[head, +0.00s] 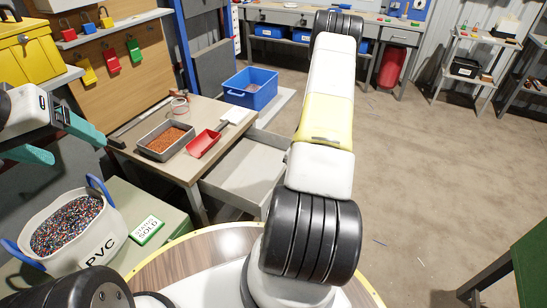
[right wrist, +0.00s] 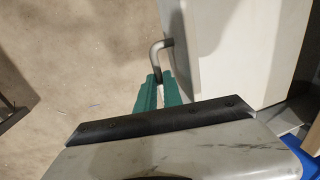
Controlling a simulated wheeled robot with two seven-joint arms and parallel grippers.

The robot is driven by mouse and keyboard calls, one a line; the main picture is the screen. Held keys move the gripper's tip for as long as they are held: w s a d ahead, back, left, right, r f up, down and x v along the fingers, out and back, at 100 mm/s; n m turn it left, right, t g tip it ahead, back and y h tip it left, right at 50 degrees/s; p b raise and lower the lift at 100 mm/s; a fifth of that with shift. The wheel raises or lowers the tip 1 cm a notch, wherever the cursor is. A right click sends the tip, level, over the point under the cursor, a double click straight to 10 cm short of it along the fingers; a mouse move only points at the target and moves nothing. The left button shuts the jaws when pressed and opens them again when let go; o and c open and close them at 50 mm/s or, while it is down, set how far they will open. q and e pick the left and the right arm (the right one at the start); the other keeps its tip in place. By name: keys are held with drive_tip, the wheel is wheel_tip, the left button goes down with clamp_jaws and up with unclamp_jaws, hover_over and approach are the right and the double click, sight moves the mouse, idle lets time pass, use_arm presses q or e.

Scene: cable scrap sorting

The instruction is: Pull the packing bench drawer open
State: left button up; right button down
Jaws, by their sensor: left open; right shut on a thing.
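The packing bench (head: 133,143) stands left of centre in the head view. Its pale grey drawer (head: 243,172) is pulled out to the right, and its inside looks empty. In the right wrist view the drawer front (right wrist: 186,45) shows with a bent metal handle (right wrist: 155,52). My right gripper (right wrist: 160,90) has its teal fingers closed around the lower part of that handle. In the head view my right arm hides the right gripper and the handle. My left gripper (head: 79,150) is open and empty in the air, left of the bench.
On the bench are a metal tray of copper bits (head: 147,147), a red scoop (head: 203,144) and a tape roll (head: 179,106). A blue crate (head: 250,97) stands behind. A white PVC tub (head: 97,237) and a green-white box (head: 147,229) are front left.

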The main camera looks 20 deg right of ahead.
drive_tip(key=c, duration=1.8)
unclamp_jaws()
drive_tip(key=shift+o, duration=0.2)
drive_tip(key=shift+r, duration=0.1)
wheel_tip(320, 180, up, 8)
drive_tip(key=s, duration=0.1)
drive_tip(key=shift+d+f, duration=0.25)
drive_tip(key=shift+d, duration=0.15)
